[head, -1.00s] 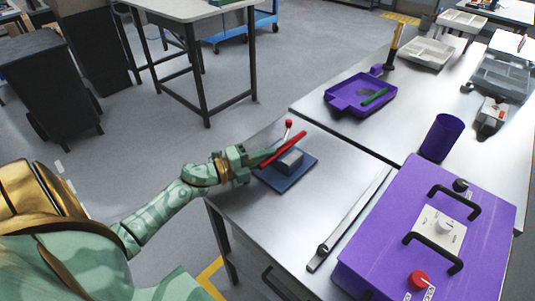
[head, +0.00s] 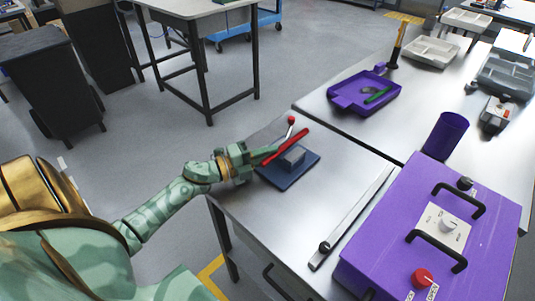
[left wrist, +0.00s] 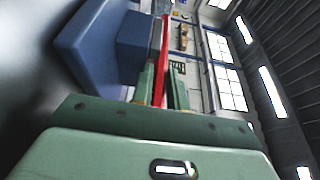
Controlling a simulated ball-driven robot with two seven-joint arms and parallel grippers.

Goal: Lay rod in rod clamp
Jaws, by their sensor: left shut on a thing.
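The red rod (head: 289,145) is held in my left gripper (head: 259,156), which is shut on it. In the head view the rod slants up to the right, over or just beside the rod clamp. The clamp has a blue base plate (head: 291,181), a grey block (head: 292,158) and a lever with a red knob (head: 291,120). In the left wrist view the rod (left wrist: 164,50) stands between the fingers (left wrist: 162,82), beside the blue clamp block (left wrist: 134,45). I cannot tell whether the rod touches the clamp. My right gripper is not in view.
A purple machine box (head: 400,215) with black handles and a metal rail (head: 350,220) lie right of the clamp. A purple tray (head: 345,97) with a green piece and a purple cup (head: 446,135) stand farther back. The bench around the clamp is mostly clear.

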